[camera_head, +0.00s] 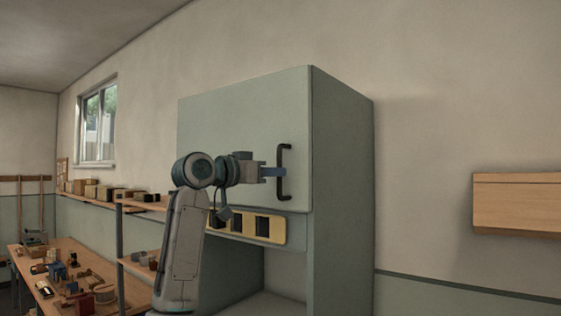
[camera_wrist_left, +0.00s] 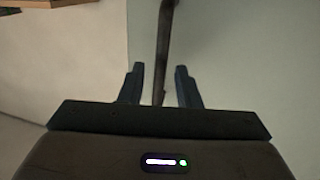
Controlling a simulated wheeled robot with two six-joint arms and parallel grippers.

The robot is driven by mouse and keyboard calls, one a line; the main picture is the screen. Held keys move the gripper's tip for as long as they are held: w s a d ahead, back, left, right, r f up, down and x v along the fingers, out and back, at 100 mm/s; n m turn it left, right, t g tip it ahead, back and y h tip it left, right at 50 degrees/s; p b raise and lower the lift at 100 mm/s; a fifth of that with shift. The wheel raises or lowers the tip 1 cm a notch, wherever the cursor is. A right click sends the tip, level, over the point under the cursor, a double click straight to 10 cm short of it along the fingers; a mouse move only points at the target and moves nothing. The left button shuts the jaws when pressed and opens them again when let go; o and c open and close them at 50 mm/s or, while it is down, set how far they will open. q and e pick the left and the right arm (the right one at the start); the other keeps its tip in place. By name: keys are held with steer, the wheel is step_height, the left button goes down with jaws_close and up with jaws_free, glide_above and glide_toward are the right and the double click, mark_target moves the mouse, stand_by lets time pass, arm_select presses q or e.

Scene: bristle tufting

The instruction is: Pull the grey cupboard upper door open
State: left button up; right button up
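The grey cupboard (camera_head: 343,190) stands against the wall, its side panel facing right. Its upper door (camera_head: 235,120) looks shut, flush with the cupboard. A dark vertical bar handle (camera_head: 283,160) is near the door's right edge. My left gripper (camera_head: 280,173) is at the handle's middle, its blue fingers reaching it from the left. In the left wrist view the handle (camera_wrist_left: 164,45) runs between the two fingers of my left gripper (camera_wrist_left: 160,85), with a visible gap on each side. The fingers are apart. My right gripper is in no view.
Below the door is a yellow panel (camera_head: 262,226) with dark openings, above an open space. A shelf (camera_head: 138,204) with boxes and a cluttered workbench (camera_head: 110,308) are at left. A wooden wall cabinet (camera_head: 518,203) hangs at right.

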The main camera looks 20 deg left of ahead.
mark_target(279, 192)
arm_select(q)
steer(key=p+x, duration=0.1)
steer(key=x, duration=0.2)
jaws_close()
